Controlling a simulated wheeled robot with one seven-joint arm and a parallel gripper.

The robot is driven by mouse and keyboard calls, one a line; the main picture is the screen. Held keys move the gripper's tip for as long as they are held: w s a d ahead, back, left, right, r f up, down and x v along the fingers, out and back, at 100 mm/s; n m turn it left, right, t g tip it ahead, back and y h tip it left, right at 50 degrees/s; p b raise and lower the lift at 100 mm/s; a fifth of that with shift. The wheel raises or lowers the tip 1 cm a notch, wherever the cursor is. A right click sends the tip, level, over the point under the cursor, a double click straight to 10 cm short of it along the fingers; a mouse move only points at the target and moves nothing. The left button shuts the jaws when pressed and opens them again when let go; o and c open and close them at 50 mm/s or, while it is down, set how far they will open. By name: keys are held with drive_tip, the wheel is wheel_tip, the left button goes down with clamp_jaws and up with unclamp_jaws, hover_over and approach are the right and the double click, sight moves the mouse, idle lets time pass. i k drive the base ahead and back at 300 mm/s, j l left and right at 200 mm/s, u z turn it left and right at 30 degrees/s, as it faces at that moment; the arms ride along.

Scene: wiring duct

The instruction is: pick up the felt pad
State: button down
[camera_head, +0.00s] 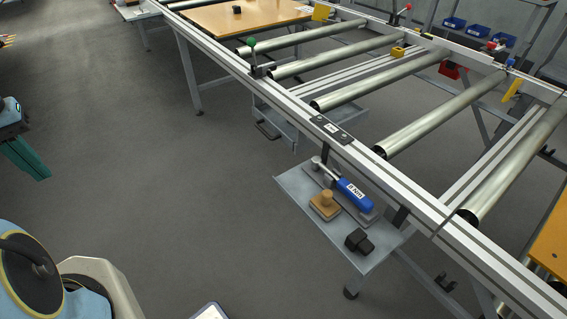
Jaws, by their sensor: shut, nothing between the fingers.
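A tan block with a raised knob (325,204) sits on the grey side shelf (296,190) below the conveyor rail. It looks like the felt pad; a thin darker layer shows under it. A small black block (359,241) sits in front and to the right, apart from the tan block. My gripper (38,172), with teal fingers, is at the far left edge. Its fingers are together and empty, far from the shelf.
The conveyor frame rail (330,130) runs diagonally behind the shelf, with steel rollers beyond it. Open grey floor (170,170) lies between my gripper and the shelf. A pale object (210,312) shows at the bottom edge.

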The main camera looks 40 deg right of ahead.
sight(324, 203)
drive_tip(key=z, duration=1.45)
